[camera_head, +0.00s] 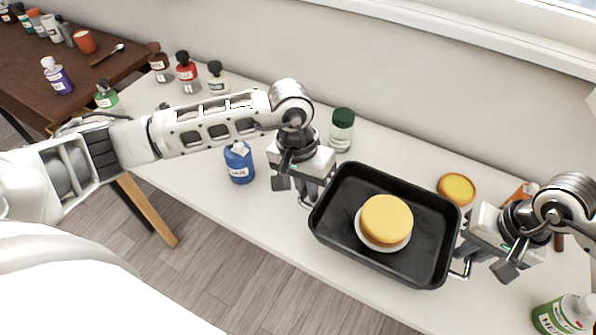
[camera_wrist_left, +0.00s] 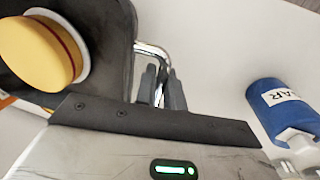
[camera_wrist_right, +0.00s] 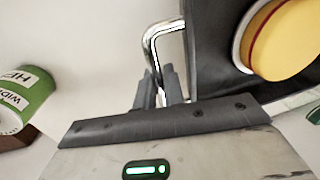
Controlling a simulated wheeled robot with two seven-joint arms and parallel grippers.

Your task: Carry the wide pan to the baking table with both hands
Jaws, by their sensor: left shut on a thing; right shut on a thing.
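The wide black pan (camera_head: 333,218) is over the white table (camera_head: 215,205). I cannot tell whether it touches the surface. A yellow cake on a white plate (camera_head: 386,220) sits inside it; the cake also shows in the left wrist view (camera_wrist_left: 38,50) and the right wrist view (camera_wrist_right: 285,40). My left gripper (camera_head: 310,198) is shut on the pan's left metal handle, which shows in the left wrist view (camera_wrist_left: 153,50). My right gripper (camera_head: 464,262) is shut on the right handle, which shows in the right wrist view (camera_wrist_right: 158,35).
A blue jar (camera_head: 239,163) stands left of the pan. A green-lidded jar (camera_head: 341,130) and a yellow-topped bowl (camera_head: 456,189) stand behind it. A green-labelled bottle (camera_head: 565,315) is at lower right. A dark wooden table (camera_head: 95,80) with bottles is at upper left.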

